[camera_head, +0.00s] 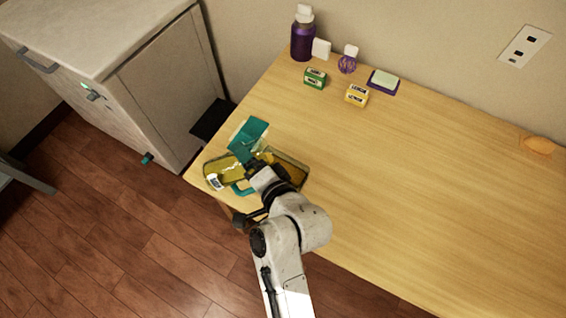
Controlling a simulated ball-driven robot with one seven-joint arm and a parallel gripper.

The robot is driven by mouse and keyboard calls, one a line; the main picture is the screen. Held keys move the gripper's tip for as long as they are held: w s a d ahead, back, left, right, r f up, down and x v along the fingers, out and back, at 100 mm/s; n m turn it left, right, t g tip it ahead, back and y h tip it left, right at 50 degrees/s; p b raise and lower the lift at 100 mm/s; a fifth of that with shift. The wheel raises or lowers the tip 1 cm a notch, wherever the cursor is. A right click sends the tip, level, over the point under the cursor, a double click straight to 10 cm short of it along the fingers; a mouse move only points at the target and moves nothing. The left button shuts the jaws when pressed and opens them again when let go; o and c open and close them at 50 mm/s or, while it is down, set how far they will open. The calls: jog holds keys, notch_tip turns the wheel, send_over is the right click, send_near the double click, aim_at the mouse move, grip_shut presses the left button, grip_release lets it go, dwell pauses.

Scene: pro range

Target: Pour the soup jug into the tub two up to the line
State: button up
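A teal piece (248,134), seemingly part of the soup jug, shows just beyond my gripper (256,167) at the table's near left corner. A clear, yellow-olive vessel (224,170) with a white label lies left of the gripper. A similar clear, yellowish part (296,167) shows to the right. I cannot tell whether these are the jug, a tub or both. A teal loop (242,188), like a handle, is below the gripper. My dark fingers overlap these parts; their closure is hidden. No fill line or tub number is readable.
At the back of the wooden table (400,200) stand a purple bottle (303,40), a green box (315,78), a yellow box (356,95) and a purple sponge tray (383,82). An orange item (538,146) lies far right. A white cabinet (130,75) stands left. The table's middle is clear.

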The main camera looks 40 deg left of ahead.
jog(key=shift+w+d+r+m, duration=0.2)
jog(key=shift+w+r+m, duration=0.15)
jog(key=shift+r, duration=0.25)
dwell(0.8)
jog(key=shift+s+a+f, duration=0.2)
jog(key=shift+s+f, duration=0.15)
jog(key=shift+f, duration=0.25)
jog(key=shift+r+n+p, duration=0.5)
jog(key=shift+n+p, duration=0.05)
jog(key=shift+p, duration=0.2)
jog(key=shift+s+a+r+p, duration=0.1)
jog(key=shift+r+p, duration=0.05)
jog(key=shift+p, duration=0.45)
jog(key=shift+f+n+t+h, duration=0.4)
jog(key=shift+f+n+t, duration=0.1)
jog(key=shift+f+n, duration=0.15)
jog(key=shift+p, duration=0.3)
